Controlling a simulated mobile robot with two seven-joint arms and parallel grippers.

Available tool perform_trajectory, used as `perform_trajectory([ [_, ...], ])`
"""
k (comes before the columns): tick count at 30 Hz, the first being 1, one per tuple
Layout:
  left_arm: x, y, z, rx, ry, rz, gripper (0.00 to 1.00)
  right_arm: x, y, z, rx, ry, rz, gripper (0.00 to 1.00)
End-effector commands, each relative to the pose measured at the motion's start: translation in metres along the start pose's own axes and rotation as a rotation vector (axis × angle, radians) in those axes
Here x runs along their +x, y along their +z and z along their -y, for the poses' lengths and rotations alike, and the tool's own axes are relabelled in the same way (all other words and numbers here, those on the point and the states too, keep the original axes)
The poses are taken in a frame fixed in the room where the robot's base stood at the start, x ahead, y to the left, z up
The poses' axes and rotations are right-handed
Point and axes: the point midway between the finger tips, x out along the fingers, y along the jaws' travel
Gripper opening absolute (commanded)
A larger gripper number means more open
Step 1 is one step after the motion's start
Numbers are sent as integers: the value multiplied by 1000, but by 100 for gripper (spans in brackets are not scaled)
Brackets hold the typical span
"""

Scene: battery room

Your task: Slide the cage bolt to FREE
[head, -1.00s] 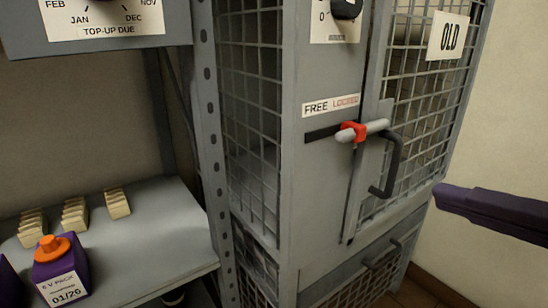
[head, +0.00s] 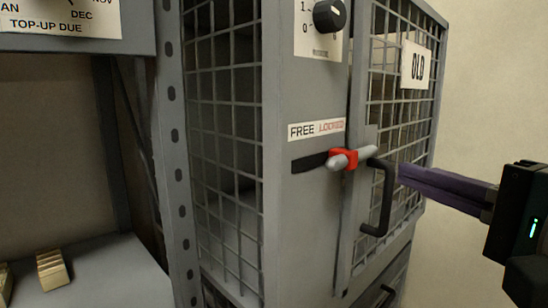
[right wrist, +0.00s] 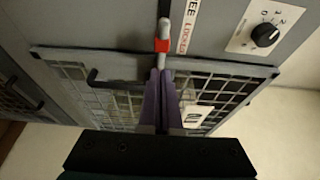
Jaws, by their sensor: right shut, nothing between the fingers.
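The cage bolt (head: 352,159) is a light grey rod with a red knob (head: 343,158), lying level across the gap between cage post and door. The red knob sits below the LOCKED end of the FREE/LOCKED label (head: 316,130); the dark slot (head: 309,163) runs to its left under FREE. My right gripper (head: 402,172) has purple fingers, shut and empty, just right of the bolt's end and beside the door handle. In the right wrist view the bolt (right wrist: 165,62) stands straight ahead of the fingertips (right wrist: 160,75); whether they touch is unclear. My left gripper is out of view.
A black door handle (head: 379,205) sits just below and right of the bolt. The mesh door (head: 393,130) bears an OLD sign (head: 415,65). A black dial (head: 329,15) is above. A shelf (head: 95,275) stands at left.

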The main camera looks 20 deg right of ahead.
Motion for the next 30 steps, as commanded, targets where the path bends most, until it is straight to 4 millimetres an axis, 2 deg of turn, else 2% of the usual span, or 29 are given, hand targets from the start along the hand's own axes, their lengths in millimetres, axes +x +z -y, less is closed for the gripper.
perform_trajectory([
  [9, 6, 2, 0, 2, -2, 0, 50, 54, 0, 0, 1, -4, 0, 0],
  [15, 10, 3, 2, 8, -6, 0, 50, 77, 0, 0, 1, -2, 0, 0],
  [21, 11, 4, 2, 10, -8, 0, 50, 84, 1, 0, 0, 1, 1, 0],
  [30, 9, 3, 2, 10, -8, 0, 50, 84, 2, 1, 0, 2, 1, 0],
])
